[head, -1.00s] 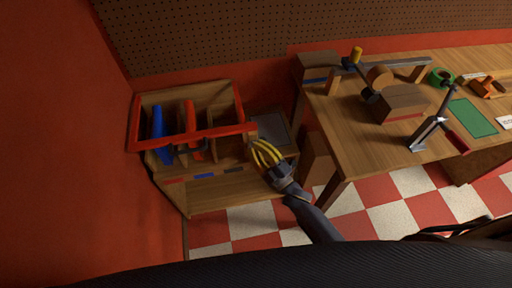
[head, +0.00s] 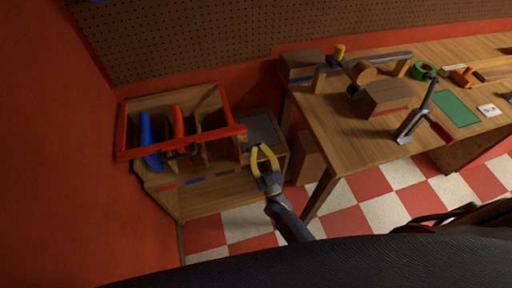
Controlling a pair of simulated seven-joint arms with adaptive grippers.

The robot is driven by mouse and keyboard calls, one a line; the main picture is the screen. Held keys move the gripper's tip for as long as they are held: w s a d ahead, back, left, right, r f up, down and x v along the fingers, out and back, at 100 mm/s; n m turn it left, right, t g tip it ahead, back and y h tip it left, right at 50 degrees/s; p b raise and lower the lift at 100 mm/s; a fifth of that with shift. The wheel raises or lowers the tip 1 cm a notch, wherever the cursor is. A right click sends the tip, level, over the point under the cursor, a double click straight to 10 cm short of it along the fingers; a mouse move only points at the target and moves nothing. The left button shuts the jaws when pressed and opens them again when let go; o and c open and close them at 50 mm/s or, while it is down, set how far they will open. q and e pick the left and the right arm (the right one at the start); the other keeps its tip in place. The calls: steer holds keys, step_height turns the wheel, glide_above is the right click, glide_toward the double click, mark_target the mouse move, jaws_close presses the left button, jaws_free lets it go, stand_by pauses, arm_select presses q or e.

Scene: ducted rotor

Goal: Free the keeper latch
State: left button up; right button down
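A wooden box with a red frame (head: 225,132) across its top stands low at the left. A blue piece (head: 147,138) and a red-orange piece (head: 178,128) stand in its slots. A small dark handle-like part (head: 178,154) sits at the front of the red frame; I cannot tell whether it is the keeper latch. My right gripper (head: 264,153) has yellow fingers spread apart with nothing between them. It is right of the red frame, over the front of a grey-topped section (head: 261,128), apart from the frame. My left gripper is not in view.
The wooden workbench (head: 345,150) at the right carries a wooden block (head: 388,98), a green roll (head: 423,70), a green mat (head: 455,107) and a dark upright tool (head: 415,120). Its near leg (head: 319,197) stands close right of my gripper. Checkered floor lies in front.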

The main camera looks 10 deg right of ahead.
steer(key=shift+d+f+m+h, duration=0.2)
steer(key=shift+m+h, duration=0.35)
steer(key=shift+m, duration=0.2)
steer(key=shift+d+f+m+h, duration=0.1)
steer(key=shift+f+m+h, duration=0.1)
steer(key=shift+m+h, duration=0.45)
steer(key=shift+r, duration=0.1)
